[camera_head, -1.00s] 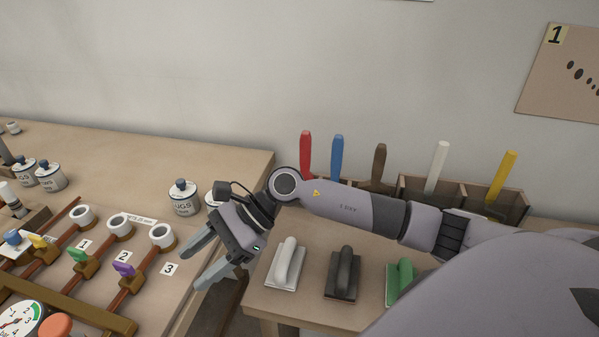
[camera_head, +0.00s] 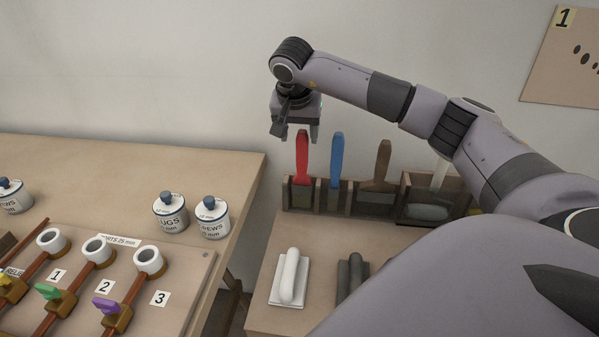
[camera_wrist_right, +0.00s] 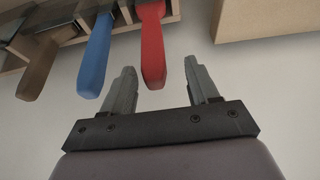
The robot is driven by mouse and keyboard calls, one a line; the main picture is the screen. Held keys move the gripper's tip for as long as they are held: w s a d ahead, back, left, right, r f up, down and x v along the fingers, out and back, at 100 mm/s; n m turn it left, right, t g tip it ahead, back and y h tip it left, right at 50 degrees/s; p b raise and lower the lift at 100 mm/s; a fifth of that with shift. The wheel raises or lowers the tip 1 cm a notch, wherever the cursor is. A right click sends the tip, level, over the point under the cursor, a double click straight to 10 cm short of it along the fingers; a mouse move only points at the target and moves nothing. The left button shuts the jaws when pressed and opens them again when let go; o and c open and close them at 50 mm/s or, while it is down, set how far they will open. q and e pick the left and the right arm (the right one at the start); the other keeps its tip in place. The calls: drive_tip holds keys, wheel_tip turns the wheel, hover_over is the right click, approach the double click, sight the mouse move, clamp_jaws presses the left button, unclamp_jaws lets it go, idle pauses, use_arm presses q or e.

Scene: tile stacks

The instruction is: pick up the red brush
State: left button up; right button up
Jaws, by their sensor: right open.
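The red brush (camera_head: 302,160) stands handle up in the first compartment of a wooden rack at the back of the right table. In the right wrist view its red handle (camera_wrist_right: 152,50) reaches down to between my finger tips. My right gripper (camera_head: 296,136) is pointing down just above the top of this handle. It is open, and its fingers (camera_wrist_right: 160,78) stand apart on either side of the handle end with gaps on both sides. My left gripper is not in view.
A blue brush (camera_head: 337,158) and a brown brush (camera_head: 381,162) stand beside the red one in the rack (camera_head: 345,203). A white float (camera_head: 290,278) lies on the table in front. Labelled jars (camera_head: 170,212) stand on the left table. A wall is close behind the rack.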

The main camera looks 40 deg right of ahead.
sight(303, 145)
drive_tip(key=x, duration=0.2)
drive_tip(key=s+x, duration=0.1)
drive_tip(key=shift+w+d+f, duration=0.2)
drive_tip(key=shift+f, duration=0.25)
drive_tip(key=shift+w+d+f, duration=0.15)
drive_tip(key=shift+f, duration=0.3)
drive_tip(key=c, duration=1)
drive_tip(key=shift+c, duration=0.3)
drive_tip(key=shift+r, duration=0.1)
